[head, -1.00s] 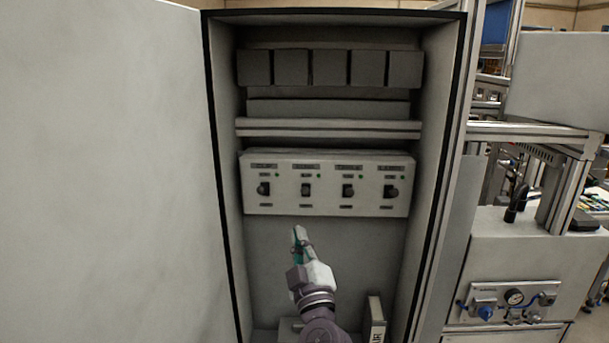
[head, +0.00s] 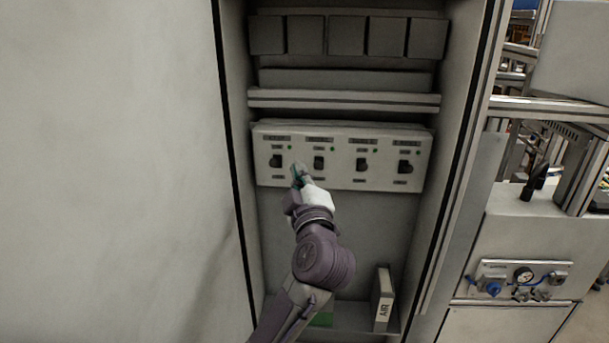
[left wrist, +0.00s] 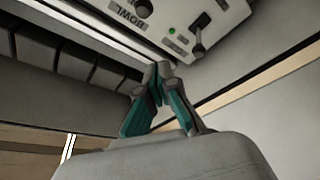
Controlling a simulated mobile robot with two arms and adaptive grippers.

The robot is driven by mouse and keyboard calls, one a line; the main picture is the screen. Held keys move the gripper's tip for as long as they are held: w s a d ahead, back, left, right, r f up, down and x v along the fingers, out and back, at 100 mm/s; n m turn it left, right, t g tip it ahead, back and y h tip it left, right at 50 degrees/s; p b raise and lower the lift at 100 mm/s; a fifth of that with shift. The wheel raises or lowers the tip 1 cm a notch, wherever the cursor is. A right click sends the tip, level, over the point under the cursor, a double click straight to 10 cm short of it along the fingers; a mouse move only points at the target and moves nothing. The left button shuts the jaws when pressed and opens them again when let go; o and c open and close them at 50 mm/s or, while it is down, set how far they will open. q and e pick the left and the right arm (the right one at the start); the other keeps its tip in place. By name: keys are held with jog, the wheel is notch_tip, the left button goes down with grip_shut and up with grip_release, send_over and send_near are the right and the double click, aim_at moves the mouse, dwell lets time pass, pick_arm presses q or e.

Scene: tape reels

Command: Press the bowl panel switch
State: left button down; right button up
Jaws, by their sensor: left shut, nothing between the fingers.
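The grey switch panel (head: 338,184) is in the cabinet under a rail and carries a row of several dark switches with green lights. Its labels are too small to read in the head view. In the left wrist view a "BOWL" label (left wrist: 124,17) shows near the top edge, with a dark round part beside it. A dark lever switch (left wrist: 198,38) and a green light are to its right; I cannot tell which switch the label belongs to. My left gripper (head: 298,172) is shut and empty, in front of the panel's lower left, between the first two switches. Contact cannot be told.
The open cabinet door (head: 120,150) fills the left. The cabinet side wall (head: 445,150) stands to the right. A binder (head: 383,300) stands on the cabinet floor. Dark blocks (head: 345,36) line the top shelf. Bare back wall lies below the panel.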

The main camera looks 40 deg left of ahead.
aim_at(318, 164)
pick_arm(q)
jog(key=w+a+f+p, duration=0.1)
jog(key=w+p, duration=0.1)
jog(key=w, duration=0.4)
jog(key=shift+a, duration=0.35)
jog(key=shift+f, duration=0.1)
